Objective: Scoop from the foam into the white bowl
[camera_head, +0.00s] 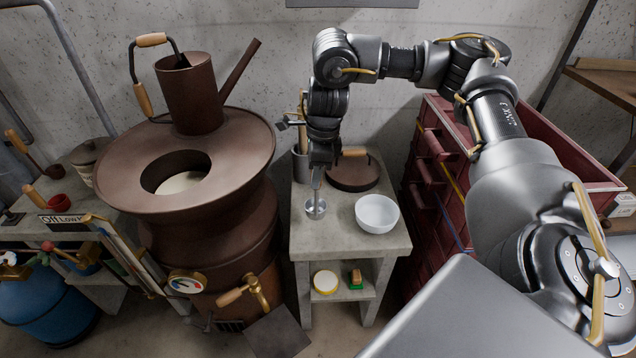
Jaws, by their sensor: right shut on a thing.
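The white bowl (377,214) stands upright on a small concrete table and looks empty. My right gripper (320,160) reaches down over this table, left of the bowl. It is shut on the handle of a metal scoop (316,209), whose small round cup hangs down at the table's left part. I cannot tell whether the cup touches the tabletop or what is in it. Pale matter, possibly the foam (181,182), shows inside the round opening of the large brown vessel (245,150) to the left. My left gripper is not in view.
The small table (345,243) also bears a brown lid (353,176) behind the bowl and a utensil holder (300,165) at its back left. A brown watering can (190,95) stands on the vessel's rim. A red drawer cabinet (425,190) stands to the right.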

